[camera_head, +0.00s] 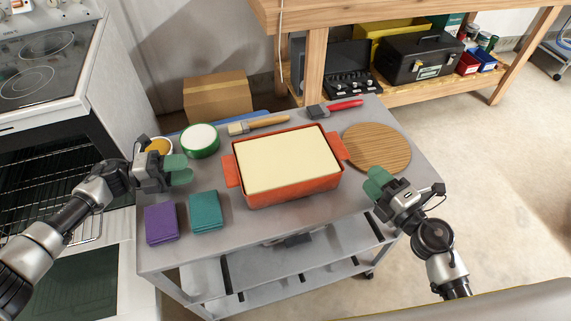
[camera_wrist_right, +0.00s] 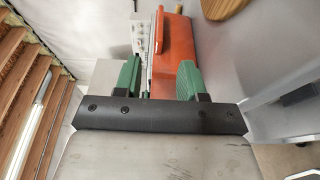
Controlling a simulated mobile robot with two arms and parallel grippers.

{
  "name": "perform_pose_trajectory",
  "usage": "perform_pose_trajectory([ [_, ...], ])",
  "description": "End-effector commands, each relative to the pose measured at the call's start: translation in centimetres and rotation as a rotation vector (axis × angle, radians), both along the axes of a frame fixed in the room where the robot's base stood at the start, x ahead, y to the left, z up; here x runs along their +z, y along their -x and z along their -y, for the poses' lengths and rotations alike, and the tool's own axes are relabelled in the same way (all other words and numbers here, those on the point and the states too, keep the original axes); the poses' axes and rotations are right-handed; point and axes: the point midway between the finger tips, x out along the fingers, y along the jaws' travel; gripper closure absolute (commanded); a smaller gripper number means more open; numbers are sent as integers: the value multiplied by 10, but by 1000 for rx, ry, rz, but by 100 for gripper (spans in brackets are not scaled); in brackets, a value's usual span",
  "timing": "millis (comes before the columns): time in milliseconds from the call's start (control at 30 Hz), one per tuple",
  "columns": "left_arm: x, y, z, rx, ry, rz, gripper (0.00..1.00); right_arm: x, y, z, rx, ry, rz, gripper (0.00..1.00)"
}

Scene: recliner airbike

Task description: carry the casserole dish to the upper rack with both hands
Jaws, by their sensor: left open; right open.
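The casserole dish (camera_head: 285,192) is orange-red and rectangular, filled level with something pale cream. It sits on the grey cart top with a handle at each short side. It also shows in the right wrist view (camera_wrist_right: 196,42), ahead of the fingers. My left gripper (camera_head: 181,170) is open and empty, left of the dish's left handle and apart from it. My right gripper (camera_head: 373,182) is open and empty, to the right of the dish and apart from its right handle. The open oven at the left shows wire racks (camera_head: 45,185); its inside is partly hidden by my left arm.
On the cart (camera_head: 290,222) are a green-rimmed bowl (camera_head: 200,139), an orange bowl (camera_head: 158,146), a purple cloth (camera_head: 161,224), a teal cloth (camera_head: 206,211), two brushes (camera_head: 259,124) (camera_head: 335,109) and a round wooden board (camera_head: 377,147). A workbench (camera_head: 318,45) stands behind.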

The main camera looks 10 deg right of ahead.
Motion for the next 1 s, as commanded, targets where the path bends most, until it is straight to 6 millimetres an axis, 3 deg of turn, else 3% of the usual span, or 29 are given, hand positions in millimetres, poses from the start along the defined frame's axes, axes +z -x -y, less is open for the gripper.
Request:
perform_pose_trajectory([
  [300, 0, -3, 58, -4, 3, 1, 60, 1, -52, -25, -2, -2, 4, 60],
  [500, 1, -5, 85, -2, 2, 1, 60, 1, -76, -37, -2, -3, 1, 60],
  [700, 0, -6, 96, -1, 1, 0, 60, 0, -86, -42, 0, 0, 0, 60],
  [1000, 0, -6, 97, 0, 1, 0, 63, 0, -86, -42, 0, 0, 0, 63],
])
